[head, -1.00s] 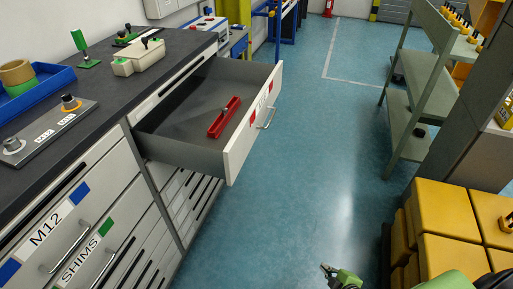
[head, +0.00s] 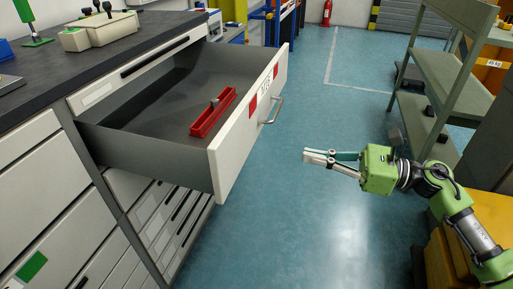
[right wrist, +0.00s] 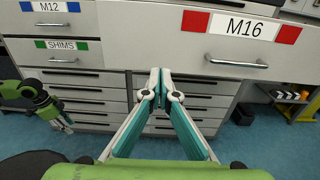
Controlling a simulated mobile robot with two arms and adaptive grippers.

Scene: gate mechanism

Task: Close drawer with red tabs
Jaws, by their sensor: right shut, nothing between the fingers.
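The drawer with red tabs (head: 232,150) stands pulled out from the cabinet in the head view, its white front carrying a label between two red tabs. In the right wrist view its front (right wrist: 160,35) reads M16 and has a bar handle (right wrist: 237,61). My right gripper (head: 307,157) is shut and empty, to the right of the drawer front and apart from it, below the handle in the picture. Its fingertips (right wrist: 158,75) meet just below the drawer front in the wrist view. My left gripper (right wrist: 64,124) shows small at the wrist view's left; its jaws are unclear.
A red holder (head: 213,112) lies inside the open drawer. Drawers labelled M12 (right wrist: 50,6) and SHIMS (right wrist: 61,45) are beside it. A grey-green shelf (head: 446,75) stands at the right. Blue floor between is clear.

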